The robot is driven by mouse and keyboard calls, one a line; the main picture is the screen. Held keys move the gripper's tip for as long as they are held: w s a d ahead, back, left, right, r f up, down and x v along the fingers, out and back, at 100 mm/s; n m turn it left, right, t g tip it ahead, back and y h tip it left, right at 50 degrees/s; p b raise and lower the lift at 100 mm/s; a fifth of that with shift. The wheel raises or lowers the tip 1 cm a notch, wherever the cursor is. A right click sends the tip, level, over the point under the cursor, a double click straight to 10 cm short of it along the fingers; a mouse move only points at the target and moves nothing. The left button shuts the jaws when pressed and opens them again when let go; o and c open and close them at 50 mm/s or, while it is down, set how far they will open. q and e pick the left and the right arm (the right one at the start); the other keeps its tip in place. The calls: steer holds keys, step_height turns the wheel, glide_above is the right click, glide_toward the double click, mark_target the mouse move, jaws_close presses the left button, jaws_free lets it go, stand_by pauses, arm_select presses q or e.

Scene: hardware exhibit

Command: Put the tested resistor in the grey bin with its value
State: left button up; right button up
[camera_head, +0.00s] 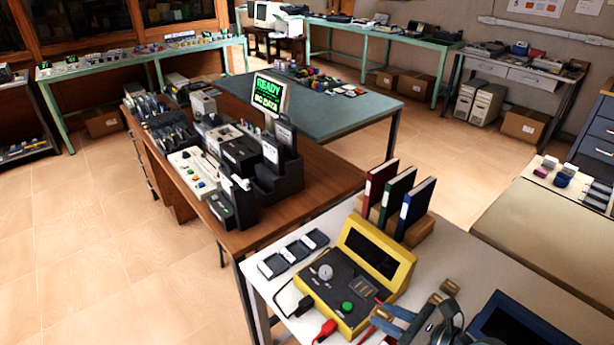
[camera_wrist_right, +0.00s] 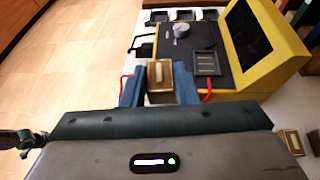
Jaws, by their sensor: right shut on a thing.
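My right gripper (camera_wrist_right: 159,84) is shut on a small brown resistor block (camera_wrist_right: 160,70) with a pale top, held between its blue fingers. In the head view the right gripper (camera_head: 386,318) is at the bottom, near the front right of the yellow tester (camera_head: 392,270). The tester also shows in the wrist view (camera_wrist_right: 285,52), just beyond the held block. Its screen (camera_head: 376,252) is dark. Three small grey bins (camera_head: 272,265) stand in a row left of the tester; they show at the top of the wrist view (camera_wrist_right: 183,15). Their labels are unreadable. My left gripper is not in view.
Two loose brown blocks (camera_head: 449,287) lie on the white table (camera_head: 345,215) right of the tester. A red clip (camera_head: 325,330) and black lead lie at its front left. Upright binders (camera_head: 416,208) stand behind. A dark flat panel (camera_head: 515,320) lies right.

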steer(key=w+d+r+n+g+y, duration=0.1)
steer(key=w+d+r+n+g, duration=0.1)
steer(key=w+r, duration=0.4)
steer(key=shift+w+d+r+y, duration=0.3)
steer(key=shift+w+d+r, duration=0.1)
steer(key=shift+r, duration=0.55)
